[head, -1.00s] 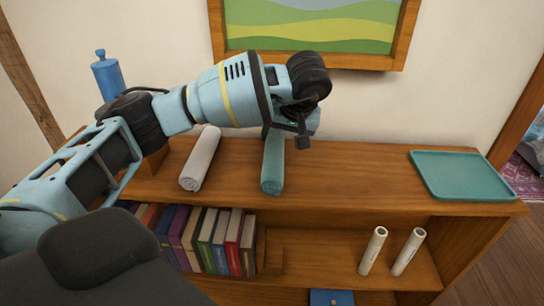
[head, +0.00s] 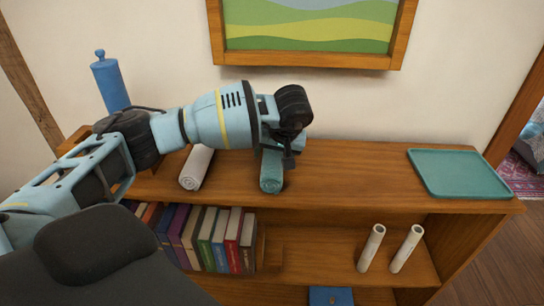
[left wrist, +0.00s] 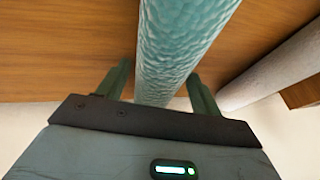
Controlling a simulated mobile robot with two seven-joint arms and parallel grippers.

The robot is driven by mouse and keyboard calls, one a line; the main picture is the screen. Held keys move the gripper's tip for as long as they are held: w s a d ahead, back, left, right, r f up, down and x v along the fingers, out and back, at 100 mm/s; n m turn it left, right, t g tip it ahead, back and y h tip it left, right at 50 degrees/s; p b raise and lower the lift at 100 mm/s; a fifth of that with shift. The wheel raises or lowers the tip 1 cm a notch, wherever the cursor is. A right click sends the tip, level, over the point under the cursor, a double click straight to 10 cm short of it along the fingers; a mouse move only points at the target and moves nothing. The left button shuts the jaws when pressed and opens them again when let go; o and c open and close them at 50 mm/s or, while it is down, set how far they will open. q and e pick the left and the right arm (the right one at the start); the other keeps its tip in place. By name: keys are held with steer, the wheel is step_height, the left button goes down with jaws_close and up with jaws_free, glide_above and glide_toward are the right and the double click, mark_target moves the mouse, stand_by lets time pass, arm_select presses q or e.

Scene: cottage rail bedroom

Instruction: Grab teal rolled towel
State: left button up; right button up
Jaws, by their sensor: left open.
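The teal rolled towel (head: 271,178) lies on the wooden shelf top, its near end showing in the head view and its far part hidden under my left gripper (head: 286,158). In the left wrist view the teal towel (left wrist: 180,45) runs lengthwise between the two fingers of my left gripper (left wrist: 160,82). The fingers are open, one on each side of it, with a small gap at the left finger. I cannot tell whether the right finger touches the towel. My right gripper is not in view.
A white rolled towel (head: 196,168) lies to the left of the teal one. A teal tray (head: 458,174) rests at the right end of the shelf top (head: 350,175). A blue bottle (head: 110,82) stands at the back left. Books (head: 205,238) and two white rolls are below.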

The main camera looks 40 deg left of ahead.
arm_select(q)
steer(key=c, duration=0.8)
steer(key=shift+r, duration=0.15)
steer(key=shift+r, duration=0.55)
step_height(320, 180, up, 2)
steer(key=shift+r, duration=0.2)
steer(key=s+d, duration=0.3)
steer(key=s, duration=0.1)
steer(key=s+d+r, duration=0.1)
steer(key=s+d, duration=0.6)
steer(key=d, duration=0.1)
steer(key=shift+s+r, duration=0.15)
steer(key=shift+s, duration=0.25)
